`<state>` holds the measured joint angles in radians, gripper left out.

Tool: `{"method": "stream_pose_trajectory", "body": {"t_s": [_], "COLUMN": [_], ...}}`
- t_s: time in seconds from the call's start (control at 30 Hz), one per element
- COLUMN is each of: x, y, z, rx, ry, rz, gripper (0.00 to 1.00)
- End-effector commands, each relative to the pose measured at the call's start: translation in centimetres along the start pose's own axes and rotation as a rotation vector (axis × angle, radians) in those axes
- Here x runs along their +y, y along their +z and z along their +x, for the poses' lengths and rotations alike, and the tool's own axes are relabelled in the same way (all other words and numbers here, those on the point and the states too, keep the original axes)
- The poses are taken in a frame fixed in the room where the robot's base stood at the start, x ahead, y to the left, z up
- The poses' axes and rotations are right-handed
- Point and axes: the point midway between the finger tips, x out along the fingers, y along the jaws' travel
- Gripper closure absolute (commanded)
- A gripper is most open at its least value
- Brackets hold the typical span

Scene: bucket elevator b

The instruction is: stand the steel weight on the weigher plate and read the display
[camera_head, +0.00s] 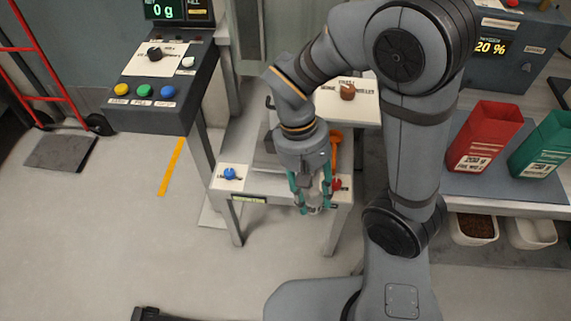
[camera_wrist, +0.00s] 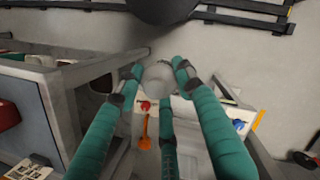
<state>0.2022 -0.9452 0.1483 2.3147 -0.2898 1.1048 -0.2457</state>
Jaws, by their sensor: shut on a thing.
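My gripper (camera_head: 314,207) hangs pointing down over the front edge of a small white stand (camera_head: 262,190). Its teal fingers are shut on the steel weight, a pale grey round piece seen between the fingertips in the wrist view (camera_wrist: 158,78). In the head view the weight is mostly hidden by the fingers. The display (camera_head: 163,11) at the top left reads 0 g in green. I cannot clearly make out the weigher plate; my arm and gripper cover part of the stand.
The stand carries a blue knob (camera_head: 229,173), a red knob (camera_head: 337,184) and an orange tool (camera_head: 335,147). A button console (camera_head: 152,88) is at left. A red bin (camera_head: 484,138) and a green bin (camera_head: 542,146) stand on the right bench. The floor at lower left is mostly clear.

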Motion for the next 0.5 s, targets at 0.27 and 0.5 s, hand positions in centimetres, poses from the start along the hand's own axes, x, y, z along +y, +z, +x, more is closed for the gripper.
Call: {"method": "stream_pose_trajectory", "body": {"t_s": [0.27,0.5], "x": [-2.4,-3.4], "y": [-11.5,-17.2], "z": [11.9,12.1], "rx": [0.006,0.005], "ry": [0.230,0.364], "rz": [-0.866,-1.369], "gripper": [1.00,1.00]}}
